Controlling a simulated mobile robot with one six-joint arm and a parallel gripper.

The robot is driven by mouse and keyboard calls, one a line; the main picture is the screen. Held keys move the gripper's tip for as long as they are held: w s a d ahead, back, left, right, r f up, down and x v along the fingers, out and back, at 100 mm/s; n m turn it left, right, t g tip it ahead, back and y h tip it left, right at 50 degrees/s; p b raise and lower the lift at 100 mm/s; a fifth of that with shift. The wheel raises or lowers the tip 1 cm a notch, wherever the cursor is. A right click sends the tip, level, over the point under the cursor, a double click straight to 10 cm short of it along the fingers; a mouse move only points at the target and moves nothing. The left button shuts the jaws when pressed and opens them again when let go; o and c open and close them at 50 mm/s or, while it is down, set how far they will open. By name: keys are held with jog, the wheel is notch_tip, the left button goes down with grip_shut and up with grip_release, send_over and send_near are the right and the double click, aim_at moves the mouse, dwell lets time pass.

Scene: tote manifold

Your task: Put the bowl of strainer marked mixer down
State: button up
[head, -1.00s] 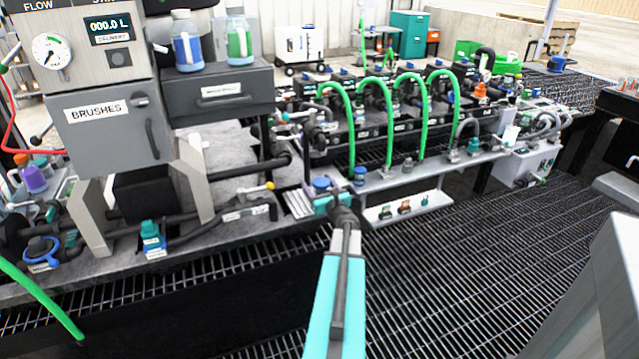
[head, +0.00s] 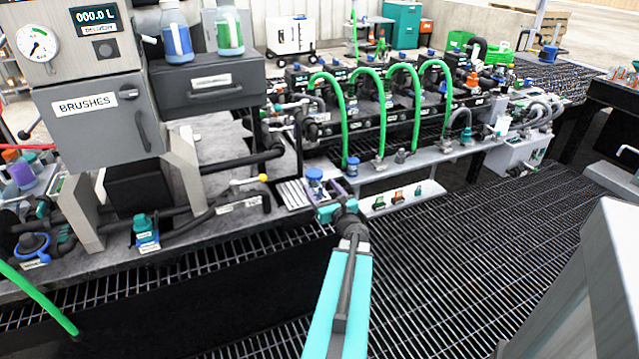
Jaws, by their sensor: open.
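My gripper (head: 338,211), with teal fingers, is open at the end of my teal arm, in the middle of the head view. It is just in front of the narrow bench's near edge. A small blue-topped cup (head: 315,178) stands upright just behind and left of the fingers; it may be the strainer bowl, but I cannot read a mixer mark. The cup's lower part is close to the fingers, and I cannot tell whether they touch. A second blue-capped piece (head: 352,166) stands to its right by the foot of a green hose.
A ribbed grey plate (head: 293,193) lies left of the cup. A yellow-tipped lever (head: 263,178) is farther left. A white shelf (head: 405,197) with small coloured fittings juts out at right. Green hoses (head: 418,105) arch over the manifold behind. Open grating (head: 450,260) lies right of my arm.

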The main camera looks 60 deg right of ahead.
jog(key=shift+v, duration=1.3)
